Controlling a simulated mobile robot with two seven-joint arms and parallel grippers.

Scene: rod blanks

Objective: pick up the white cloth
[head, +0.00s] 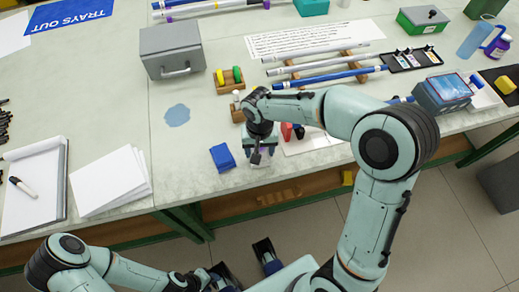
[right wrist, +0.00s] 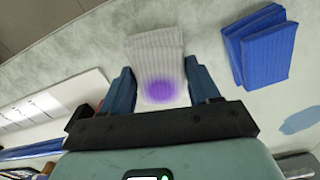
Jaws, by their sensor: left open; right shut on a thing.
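The white cloth (right wrist: 157,50) is a ribbed, folded piece with a purple stain on it. It lies between the two fingers of my right gripper (right wrist: 159,78) in the right wrist view, and the gripper is shut on it. In the head view my right gripper (head: 260,142) points down near the front edge of the bench and hides most of the cloth; whether the cloth touches the bench I cannot tell. My left gripper (head: 245,264) is open and empty, low in front of the bench, over the floor.
A folded blue cloth (head: 222,157) lies just left of my right gripper. A light blue puddle (head: 177,115) is behind it. A grey box (head: 170,50), wooden racks with rods (head: 320,57) and paper sheets (head: 110,182) stand around. Bare bench shows left of the blue cloth.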

